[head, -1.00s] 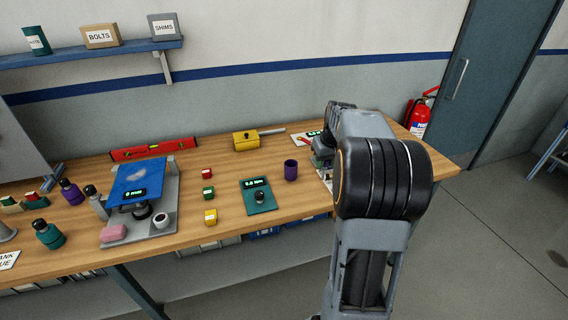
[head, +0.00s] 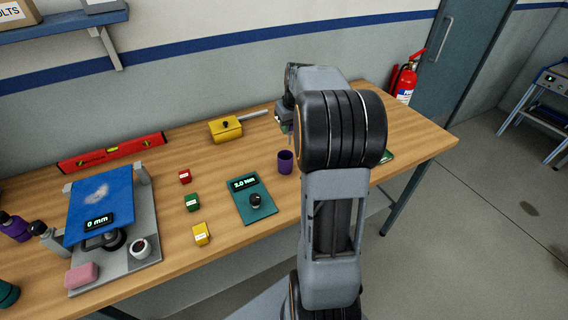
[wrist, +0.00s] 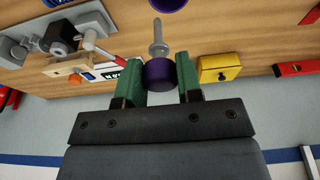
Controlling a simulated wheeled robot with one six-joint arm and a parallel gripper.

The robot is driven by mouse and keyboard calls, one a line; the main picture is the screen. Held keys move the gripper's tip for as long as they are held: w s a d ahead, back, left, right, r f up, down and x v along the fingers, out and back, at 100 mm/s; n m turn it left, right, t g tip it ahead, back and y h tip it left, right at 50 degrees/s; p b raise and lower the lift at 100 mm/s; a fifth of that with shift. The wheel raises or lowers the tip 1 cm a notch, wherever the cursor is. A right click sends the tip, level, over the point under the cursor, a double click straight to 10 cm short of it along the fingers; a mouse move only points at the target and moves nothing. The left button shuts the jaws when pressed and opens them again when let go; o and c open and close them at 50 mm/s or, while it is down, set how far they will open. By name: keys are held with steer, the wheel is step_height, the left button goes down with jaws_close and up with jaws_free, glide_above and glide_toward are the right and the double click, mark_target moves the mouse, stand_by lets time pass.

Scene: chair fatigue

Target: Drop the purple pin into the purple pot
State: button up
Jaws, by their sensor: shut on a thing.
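My gripper (wrist: 160,76) is shut on the purple pin (wrist: 159,73), with its green fingers on either side of the purple head. The pin's grey shank points away from the gripper towards the purple pot (wrist: 167,4), which shows only in part at the top edge of the wrist view. The pin and pot are apart. In the head view the purple pot (head: 285,161) stands upright on the bench, just left of my arm. My gripper is mostly hidden behind the arm there, above and behind the pot.
A teal torque tester (head: 254,198) lies left of the pot, with small red, green and yellow boxes (head: 193,203) beyond it. A yellow box with a handle (head: 226,128) and a red level (head: 112,152) lie towards the wall. Devices at the right are partly hidden by my arm.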

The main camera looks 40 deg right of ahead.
steer(key=shift+f+b, duration=1.4)
steer(key=shift+f, duration=0.85)
steer(key=o, duration=1)
steer(key=shift+c, duration=0.2)
steer(key=shift+r, duration=0.1)
steer(key=v, duration=1.3)
steer(key=shift+s+r, duration=0.2)
steer(key=shift+r, duration=0.2)
